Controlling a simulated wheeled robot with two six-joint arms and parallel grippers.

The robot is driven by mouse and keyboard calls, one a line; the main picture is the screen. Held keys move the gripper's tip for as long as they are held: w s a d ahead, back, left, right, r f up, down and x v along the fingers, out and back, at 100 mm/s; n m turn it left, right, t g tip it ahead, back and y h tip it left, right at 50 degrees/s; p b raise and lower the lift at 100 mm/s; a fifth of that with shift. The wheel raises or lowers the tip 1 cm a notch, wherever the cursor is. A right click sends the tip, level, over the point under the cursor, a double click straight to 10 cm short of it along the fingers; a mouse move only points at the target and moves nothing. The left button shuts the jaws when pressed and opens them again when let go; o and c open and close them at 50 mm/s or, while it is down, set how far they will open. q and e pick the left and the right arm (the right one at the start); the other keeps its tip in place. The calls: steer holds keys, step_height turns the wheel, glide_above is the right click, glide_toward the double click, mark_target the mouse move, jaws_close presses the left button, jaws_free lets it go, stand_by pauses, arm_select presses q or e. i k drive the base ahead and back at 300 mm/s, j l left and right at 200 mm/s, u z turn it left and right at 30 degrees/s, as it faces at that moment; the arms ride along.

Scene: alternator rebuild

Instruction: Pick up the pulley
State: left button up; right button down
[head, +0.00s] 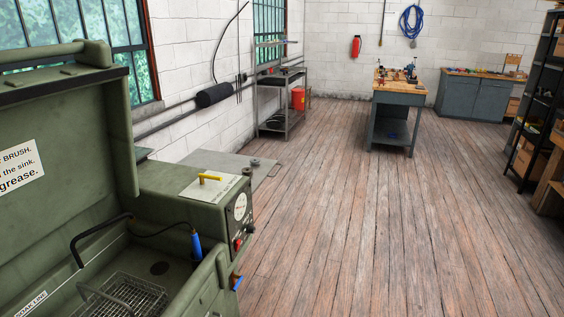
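I cannot pick out the pulley with certainty. A small dark grey round part (255,162) sits on the grey flat surface behind the green parts washer, and it is too small to identify. Small parts (398,75) on the wooden-topped workbench across the room are also too small to tell apart. Neither of my grippers is in view.
The green parts washer (170,200), lid raised, fills the near left, with a wire basket (125,296) in its sink. A workbench (398,98), metal shelf cart (279,92), grey cabinet (474,95) and dark shelving (530,100) stand farther off. The wooden floor (350,220) between is clear.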

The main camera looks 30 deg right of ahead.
mark_target(248, 172)
steer(key=i+l, duration=0.15)
steer(key=l, duration=0.2)
steer(key=i+l, duration=0.15)
steer(key=l, duration=0.2)
steer(key=i+l, duration=0.2)
steer(key=l, duration=0.2)
steer(key=i+l, duration=0.15)
steer(key=l, duration=0.2)
steer(key=i+l, duration=0.15)
steer(key=l, duration=0.2)
steer(key=i+l, duration=0.15)
steer(key=l, duration=0.2)
steer(key=z, duration=0.05)
